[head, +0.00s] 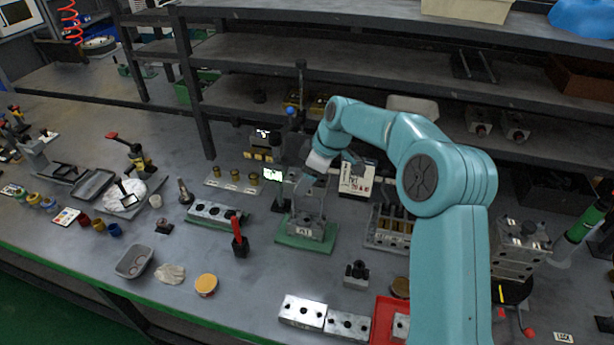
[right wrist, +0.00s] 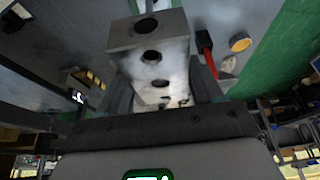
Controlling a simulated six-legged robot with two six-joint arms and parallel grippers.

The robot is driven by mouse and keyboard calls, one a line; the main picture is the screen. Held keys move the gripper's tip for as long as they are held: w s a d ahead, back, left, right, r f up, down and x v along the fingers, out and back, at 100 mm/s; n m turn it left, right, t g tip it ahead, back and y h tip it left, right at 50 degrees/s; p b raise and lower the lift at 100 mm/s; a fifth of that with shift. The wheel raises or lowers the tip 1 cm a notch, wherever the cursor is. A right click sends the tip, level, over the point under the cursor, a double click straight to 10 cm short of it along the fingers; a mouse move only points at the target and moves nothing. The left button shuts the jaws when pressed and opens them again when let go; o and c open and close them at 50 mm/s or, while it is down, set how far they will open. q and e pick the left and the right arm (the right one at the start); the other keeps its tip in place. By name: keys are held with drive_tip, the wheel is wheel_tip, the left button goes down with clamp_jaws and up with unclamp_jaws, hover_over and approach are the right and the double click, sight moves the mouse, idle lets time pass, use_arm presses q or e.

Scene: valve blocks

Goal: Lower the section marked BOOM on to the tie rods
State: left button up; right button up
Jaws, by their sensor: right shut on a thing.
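My right gripper (head: 312,190) reaches down over a green plate (head: 290,239) near the bench's middle. In the right wrist view, my right gripper (right wrist: 160,92) is shut on a pale grey metal section (right wrist: 158,72) with round holes. Dark marks on its near edge are too small to read, so I cannot confirm BOOM. A block (head: 305,228) with a white label stands on the green plate, below my right gripper. Thin upright lines above it may be tie rods; I cannot tell whether the held section touches them. My left gripper is not in view.
Two loose silver blocks (head: 303,312) (head: 348,325) lie at the front beside a red tray (head: 383,318). A red-handled tool (head: 239,240) stands left of the green plate. A block with holes (head: 213,212) lies behind it. Dark shelves (head: 300,58) rise at the back.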

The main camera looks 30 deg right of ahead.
drive_tip(key=shift+f+b, duration=2.8)
drive_tip(key=shift+f, duration=0.75)
drive_tip(key=o, duration=1.5)
drive_tip(key=v, duration=1.6)
drive_tip(key=shift+r, duration=0.15)
drive_tip(key=shift+s, duration=0.15)
